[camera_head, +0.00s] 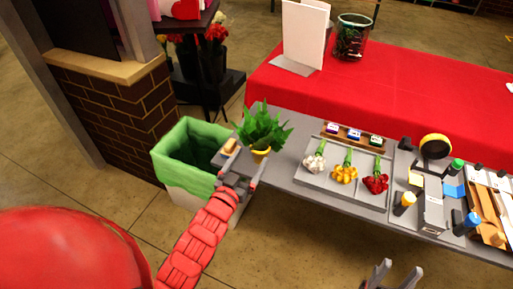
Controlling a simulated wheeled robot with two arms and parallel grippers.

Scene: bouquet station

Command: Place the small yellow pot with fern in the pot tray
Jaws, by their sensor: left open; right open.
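The small yellow pot (261,153) with a leafy green fern (262,127) stands at the left end of the grey table. My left gripper (246,167) is open at the table's left end, close in front of the pot; I cannot tell whether its fingers touch it. My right gripper (391,274) is open and empty at the bottom, in front of the table and well away from the pot. A grey tray (321,175) in the middle holds white, yellow and red flower bunches; I cannot tell whether it is the pot tray.
A bin with a green liner (170,155) stands left of the table. A wooden holder (351,133) with small coloured items lies behind the tray. Bottles, a tape roll (435,146) and boxes crowd the right side. A red-covered table (400,98) stands behind.

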